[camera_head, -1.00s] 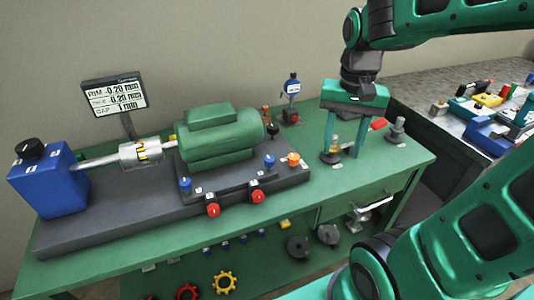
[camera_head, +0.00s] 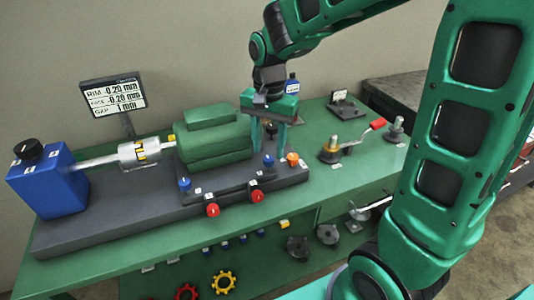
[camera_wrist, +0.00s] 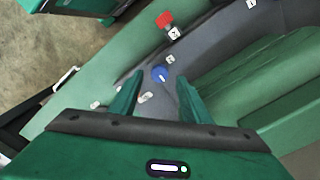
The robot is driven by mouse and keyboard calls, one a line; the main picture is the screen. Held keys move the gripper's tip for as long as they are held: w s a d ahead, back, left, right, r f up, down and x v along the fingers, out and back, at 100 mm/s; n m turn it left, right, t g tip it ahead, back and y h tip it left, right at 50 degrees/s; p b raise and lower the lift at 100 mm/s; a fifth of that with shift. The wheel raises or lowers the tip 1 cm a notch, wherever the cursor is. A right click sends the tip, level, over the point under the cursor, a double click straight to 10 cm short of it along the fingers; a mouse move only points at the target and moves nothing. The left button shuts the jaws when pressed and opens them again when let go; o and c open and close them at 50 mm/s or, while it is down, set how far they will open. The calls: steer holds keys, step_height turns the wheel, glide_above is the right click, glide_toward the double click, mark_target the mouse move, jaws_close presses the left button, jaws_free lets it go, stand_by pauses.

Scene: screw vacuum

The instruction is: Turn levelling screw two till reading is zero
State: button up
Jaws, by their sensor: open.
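The display (camera_head: 114,96) reads rim -0.20 mm, gap 1 mm; its face line looks like -0.20 mm. A green motor (camera_head: 213,142) sits on a dark base, with blue knobs near its front left foot (camera_head: 184,184) and front right foot (camera_head: 268,160). My gripper (camera_head: 268,150) is open and empty, pointing down at the motor's right end, its fingers over the right blue knob. In the wrist view this blue knob (camera_wrist: 159,73) shows between the fingertips, apart from both. The small tags are too small to read surely, so I cannot tell which screw is two.
An orange knob (camera_head: 292,158) stands close right of the fingers. Red knobs (camera_head: 257,196) stick out at the base's front. A crank with a red handle (camera_head: 376,124) and a dark post (camera_head: 397,130) stand on the table's right. The green tabletop (camera_head: 335,188) in front is clear.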

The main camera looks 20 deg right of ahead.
mark_target(269, 158)
steer(key=shift+f, duration=1.5)
steer(key=c, duration=1)
steer(key=shift+c, duration=0.2)
steer(key=shift+n, duration=0.3)
